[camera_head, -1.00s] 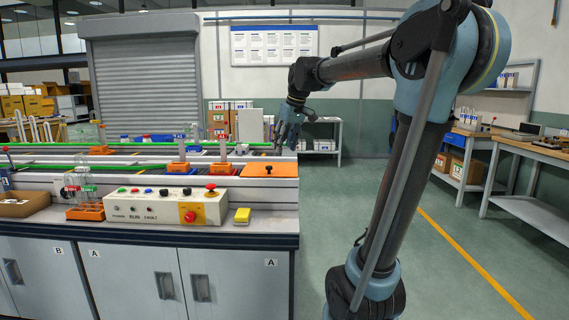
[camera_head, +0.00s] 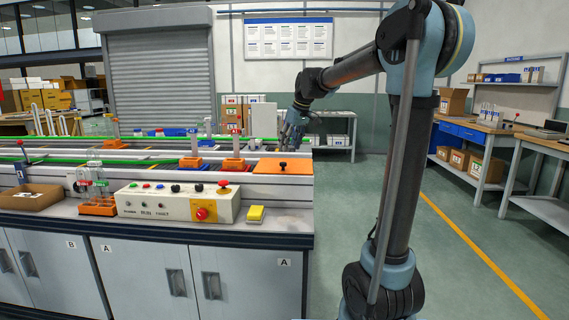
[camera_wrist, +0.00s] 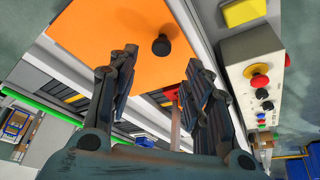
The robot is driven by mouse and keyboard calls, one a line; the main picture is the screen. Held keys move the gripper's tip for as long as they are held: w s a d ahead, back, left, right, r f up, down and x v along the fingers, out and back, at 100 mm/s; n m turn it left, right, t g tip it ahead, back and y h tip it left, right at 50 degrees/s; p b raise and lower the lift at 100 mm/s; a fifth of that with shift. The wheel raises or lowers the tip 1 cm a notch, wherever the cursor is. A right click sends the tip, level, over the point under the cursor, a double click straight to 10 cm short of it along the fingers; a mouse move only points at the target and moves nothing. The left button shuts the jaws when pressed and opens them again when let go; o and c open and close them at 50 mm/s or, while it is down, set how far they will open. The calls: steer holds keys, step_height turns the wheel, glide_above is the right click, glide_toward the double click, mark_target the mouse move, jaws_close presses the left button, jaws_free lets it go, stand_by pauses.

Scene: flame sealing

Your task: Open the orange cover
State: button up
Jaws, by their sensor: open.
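The orange cover (camera_head: 271,167) lies flat on the right end of the conveyor bench, with a small dark knob (camera_head: 283,164) on top. In the wrist view the orange cover (camera_wrist: 120,38) fills the upper middle, and its black knob (camera_wrist: 161,46) stands up near its edge. My gripper (camera_head: 290,135) is above the far right part of the cover. In the wrist view my gripper (camera_wrist: 158,75) is open and empty, its two fingers spread below and either side of the knob. The knob is apart from both fingers.
Orange holders (camera_head: 191,163) stand on the conveyor to the left. The floor right of the bench is clear.

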mark_target(284, 163)
steer(key=x, duration=0.9)
steer(key=shift+r, duration=0.1)
jaws_close()
